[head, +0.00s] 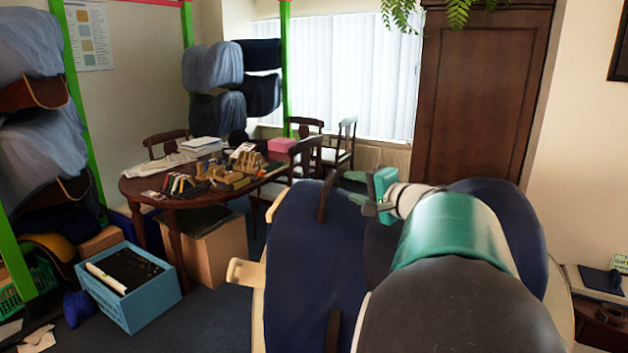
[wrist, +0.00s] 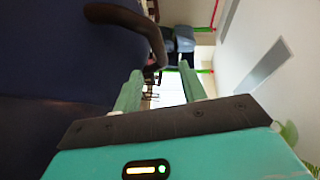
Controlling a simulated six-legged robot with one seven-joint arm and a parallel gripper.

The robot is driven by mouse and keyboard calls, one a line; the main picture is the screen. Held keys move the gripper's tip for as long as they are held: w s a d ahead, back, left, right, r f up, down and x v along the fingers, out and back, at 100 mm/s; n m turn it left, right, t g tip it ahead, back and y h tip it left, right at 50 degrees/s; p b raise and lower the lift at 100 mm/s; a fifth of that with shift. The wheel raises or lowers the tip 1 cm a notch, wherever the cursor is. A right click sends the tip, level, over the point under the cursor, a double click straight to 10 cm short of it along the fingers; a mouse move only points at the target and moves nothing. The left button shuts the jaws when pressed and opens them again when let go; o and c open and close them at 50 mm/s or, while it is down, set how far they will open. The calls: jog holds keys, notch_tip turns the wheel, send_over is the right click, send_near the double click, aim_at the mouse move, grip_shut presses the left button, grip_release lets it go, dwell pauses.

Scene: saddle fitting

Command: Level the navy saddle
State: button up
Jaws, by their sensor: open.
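The navy saddle (head: 310,270) fills the lower middle of the head view, with another part of the navy surface (head: 515,215) showing to the right of my arm. A curved brown handle (head: 327,195) stands up from its far part. A second brown piece (head: 333,330) is nearer. My teal gripper (head: 376,188) is just right of the far handle. In the wrist view my gripper (wrist: 160,77) is open, with nothing between its fingers. The brown handle (wrist: 130,20) curves close beside one finger, with the navy surface (wrist: 60,65) to the left. My arm hides the saddle's middle; its tilt is hard to tell.
A cream peg (head: 247,272) juts out left of the saddle. A blue crate (head: 130,290) stands on the floor at left. A cluttered round table (head: 180,195) with chairs is beyond. A brown wardrobe (head: 480,95) stands behind. Dark floor lies between crate and saddle.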

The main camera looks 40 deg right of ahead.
jog(key=w, duration=0.3)
jog(key=w+f, duration=0.1)
jog(key=w, duration=0.3)
jog(key=w+d, duration=0.1)
jog(key=w, duration=0.3)
jog(key=shift+w+d+f, duration=0.1)
jog(key=shift+f, duration=0.15)
grip_shut()
